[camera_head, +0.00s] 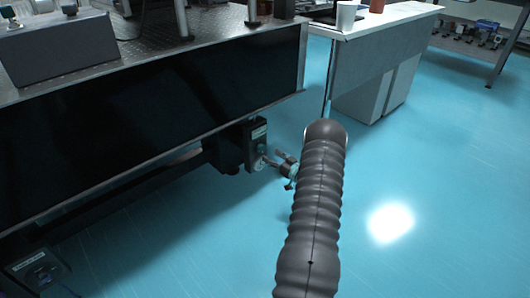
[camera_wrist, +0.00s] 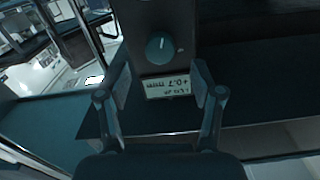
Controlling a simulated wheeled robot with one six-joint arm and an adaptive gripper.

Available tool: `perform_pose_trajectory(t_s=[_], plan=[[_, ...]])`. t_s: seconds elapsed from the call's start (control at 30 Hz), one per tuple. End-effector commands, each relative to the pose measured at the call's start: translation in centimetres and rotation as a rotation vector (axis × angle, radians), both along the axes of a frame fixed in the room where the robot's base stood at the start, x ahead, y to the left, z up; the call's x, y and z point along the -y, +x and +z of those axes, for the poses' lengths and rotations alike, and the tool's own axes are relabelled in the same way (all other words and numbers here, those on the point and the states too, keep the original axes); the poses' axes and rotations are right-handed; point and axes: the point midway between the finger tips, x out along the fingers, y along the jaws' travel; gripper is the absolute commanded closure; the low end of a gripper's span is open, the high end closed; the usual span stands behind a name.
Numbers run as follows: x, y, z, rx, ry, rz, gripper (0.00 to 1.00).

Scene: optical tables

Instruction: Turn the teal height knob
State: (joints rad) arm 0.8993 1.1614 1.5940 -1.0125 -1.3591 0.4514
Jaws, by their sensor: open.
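The teal knob (camera_wrist: 160,49) is round with a white pointer line, on a dark control box with a small display (camera_wrist: 167,87) in the wrist view. The display text is upside down and seems to read about +0.7. My gripper (camera_wrist: 161,74) is open, with one finger on each side of the display, and the knob lies just beyond the fingertips. No contact shows. In the head view my gripper (camera_head: 276,161) is at the front of the control box (camera_head: 255,140) under the table edge. The knob there is small and partly hidden by the fingers.
The optical table (camera_head: 225,30) with a black side panel overhangs the box. A second box (camera_head: 38,268) with a round dial is at lower left. A white bench (camera_head: 350,62) with a cup (camera_head: 346,16) stands behind. The blue floor (camera_head: 430,160) at right is clear.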

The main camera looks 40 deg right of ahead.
Motion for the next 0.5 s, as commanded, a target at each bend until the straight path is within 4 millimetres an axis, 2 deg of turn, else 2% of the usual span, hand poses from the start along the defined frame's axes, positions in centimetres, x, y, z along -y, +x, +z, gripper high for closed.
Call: perform_pose_trajectory(t_s=[0.03, 0.2, 0.5], plan=[[-0.2, 1.0, -0.1, 0.001, -0.002, 0.003, 0.34], [-0.3, 3.4, 0.0, 0.000, -0.002, 0.002, 0.34], [-0.4, 5.0, 0.0, 0.000, 0.000, 0.000, 0.34]])
